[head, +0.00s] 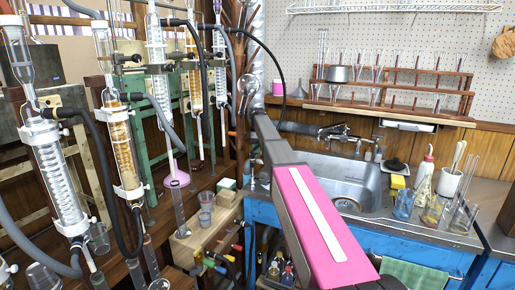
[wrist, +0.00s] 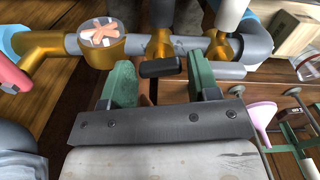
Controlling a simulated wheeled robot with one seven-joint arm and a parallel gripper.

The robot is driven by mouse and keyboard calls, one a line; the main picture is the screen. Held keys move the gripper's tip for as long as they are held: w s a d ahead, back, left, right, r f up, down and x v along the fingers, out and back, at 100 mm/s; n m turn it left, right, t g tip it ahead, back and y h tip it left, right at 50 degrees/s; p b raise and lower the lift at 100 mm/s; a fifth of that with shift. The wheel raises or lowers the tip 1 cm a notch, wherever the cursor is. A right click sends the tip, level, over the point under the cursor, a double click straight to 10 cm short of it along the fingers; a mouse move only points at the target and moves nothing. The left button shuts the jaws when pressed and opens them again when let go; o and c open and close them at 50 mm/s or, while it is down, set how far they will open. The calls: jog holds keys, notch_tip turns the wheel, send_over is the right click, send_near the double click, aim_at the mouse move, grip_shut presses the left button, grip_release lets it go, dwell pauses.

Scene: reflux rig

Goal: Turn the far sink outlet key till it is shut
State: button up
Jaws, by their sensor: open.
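In the wrist view my gripper (wrist: 161,72) is open, with one green finger on each side. A short black key (wrist: 160,67) lies crosswise between the fingertips, with little gap at either end. I cannot tell whether it touches them. It sits in front of a grey pipe with a brass fitting (wrist: 160,42) behind it. Another brass fitting with a round, cross-marked face (wrist: 101,33) is to the left. In the head view my arm reaches back past the left of the sink (head: 342,180); the gripper and key are not clearly visible there.
Glass condensers (head: 52,165) and hoses stand close on the left. A grey tap (head: 345,134) is behind the sink. Flasks (head: 404,205) and a white wash bottle (head: 424,175) crowd the right counter. In the wrist view a pink funnel (wrist: 261,113) is right of my gripper.

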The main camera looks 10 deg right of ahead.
jog(key=shift+c, duration=0.3)
jog(key=c, duration=0.6)
jog(key=shift+m, duration=1.5)
jog(key=o, duration=0.7)
jog(key=shift+c, duration=0.2)
jog(key=shift+r, duration=0.15)
